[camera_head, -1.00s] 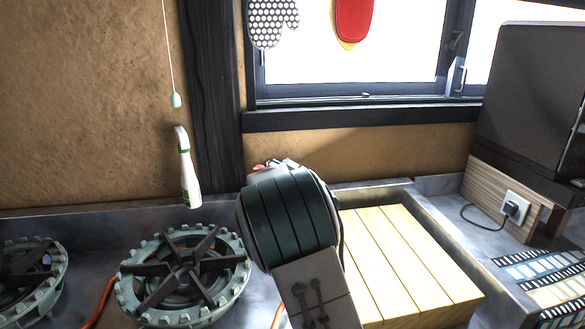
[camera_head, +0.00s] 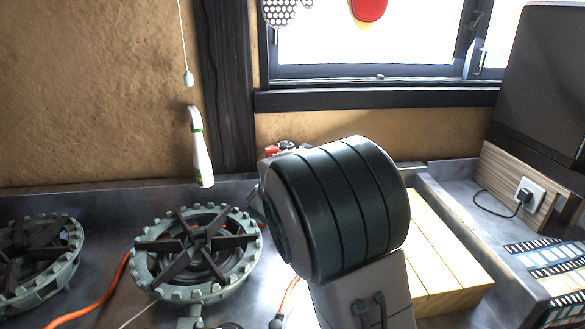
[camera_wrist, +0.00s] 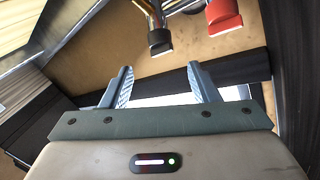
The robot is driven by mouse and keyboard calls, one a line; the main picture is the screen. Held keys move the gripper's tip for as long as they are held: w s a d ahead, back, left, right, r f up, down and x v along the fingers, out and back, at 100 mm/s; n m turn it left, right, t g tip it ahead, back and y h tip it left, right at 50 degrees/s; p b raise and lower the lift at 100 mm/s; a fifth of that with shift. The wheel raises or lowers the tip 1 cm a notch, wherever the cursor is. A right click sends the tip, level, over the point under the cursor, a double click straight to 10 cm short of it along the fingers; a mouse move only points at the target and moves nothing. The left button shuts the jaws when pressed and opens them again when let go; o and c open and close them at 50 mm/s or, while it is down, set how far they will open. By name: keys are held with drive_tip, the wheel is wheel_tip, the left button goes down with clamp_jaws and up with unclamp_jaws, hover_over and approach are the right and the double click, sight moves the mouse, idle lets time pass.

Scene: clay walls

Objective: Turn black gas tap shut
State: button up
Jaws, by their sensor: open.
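The black gas tap (camera_wrist: 160,40) shows in the wrist view as a black-ended handle on a brass-coloured body, near the top middle. My gripper (camera_wrist: 160,72) is open and empty, its two fingers apart. In the picture the black end lies just above the gap between the fingertips; I see no contact. A red-ended tap (camera_wrist: 223,17) is to its right. In the head view only small red (camera_head: 271,150) and dark parts show above my arm, by the back wall. My arm hides the fingers and most of the taps there.
Two round burners (camera_head: 198,250) (camera_head: 38,258) sit on the grey counter at left, with orange hoses beside them. A white bottle (camera_head: 201,155) is near the wall. A slatted wooden block (camera_head: 440,255) lies right of my arm. A window (camera_head: 370,45) is behind.

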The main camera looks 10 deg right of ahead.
drive_tip(key=shift+v, duration=1.55)
drive_tip(key=s+d+n+g+y+p, duration=0.2)
drive_tip(key=s+n+g+y+p, duration=0.1)
drive_tip(key=s, duration=1.4)
drive_tip(key=s+d+n+g+y+p, duration=0.3)
drive_tip(key=s+n+g+p, duration=0.3)
drive_tip(key=s, duration=1.1)
drive_tip(key=g+y, duration=0.1)
drive_tip(key=g, duration=0.3)
drive_tip(key=shift+p, duration=0.35)
drive_tip(key=shift+s+d+r, duration=0.1)
drive_tip(key=shift+s+d, duration=0.05)
